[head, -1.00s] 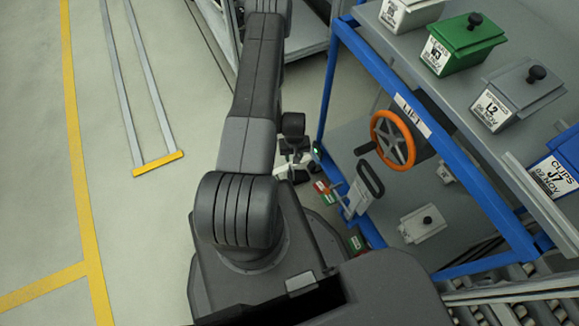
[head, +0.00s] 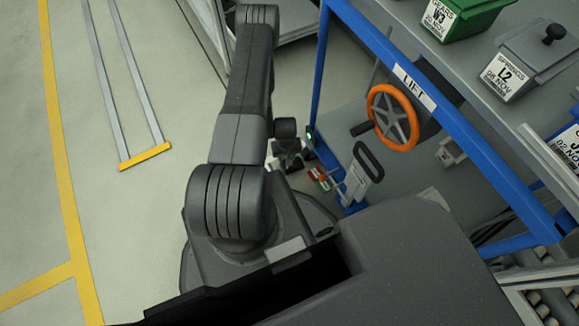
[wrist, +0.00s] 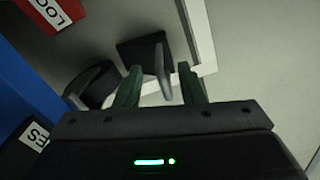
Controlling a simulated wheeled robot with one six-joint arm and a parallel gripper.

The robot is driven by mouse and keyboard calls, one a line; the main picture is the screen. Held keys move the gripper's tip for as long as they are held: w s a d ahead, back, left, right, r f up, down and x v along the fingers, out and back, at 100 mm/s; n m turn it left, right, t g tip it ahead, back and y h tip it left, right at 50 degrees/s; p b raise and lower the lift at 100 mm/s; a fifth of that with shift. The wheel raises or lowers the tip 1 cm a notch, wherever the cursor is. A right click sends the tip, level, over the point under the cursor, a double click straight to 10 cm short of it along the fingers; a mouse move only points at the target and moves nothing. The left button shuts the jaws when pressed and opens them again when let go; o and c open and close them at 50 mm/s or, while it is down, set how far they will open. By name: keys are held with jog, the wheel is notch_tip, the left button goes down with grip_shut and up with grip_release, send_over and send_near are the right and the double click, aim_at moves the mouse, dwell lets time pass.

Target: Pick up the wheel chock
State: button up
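In the wrist view, a dark, flat-looking block with a grey upright bar (wrist: 161,72) appears to be the wheel chock (wrist: 136,50), on the pale floor. My gripper (wrist: 162,86) is open, its two green fingers on either side of the bar. A gap shows between the bar and each finger. The lower part of the block is hidden behind the gripper. In the head view, my gripper (head: 288,158) is low beside the blue frame's post, partly hidden by my arm; I cannot make out the chock there.
A round black part, maybe a castor (wrist: 90,84), lies left of my fingers. A red label (wrist: 55,12) is at upper left. The blue-framed bench (head: 455,120) with an orange handwheel (head: 393,117) and a black handle (head: 368,162) stands right. Floor at left is mostly clear.

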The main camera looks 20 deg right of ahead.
jog(key=shift+s+f+b, duration=0.1)
jog(key=shift+f+b, duration=2.5)
jog(key=shift+b, duration=0.25)
jog(key=shift+a, duration=0.1)
grip_shut()
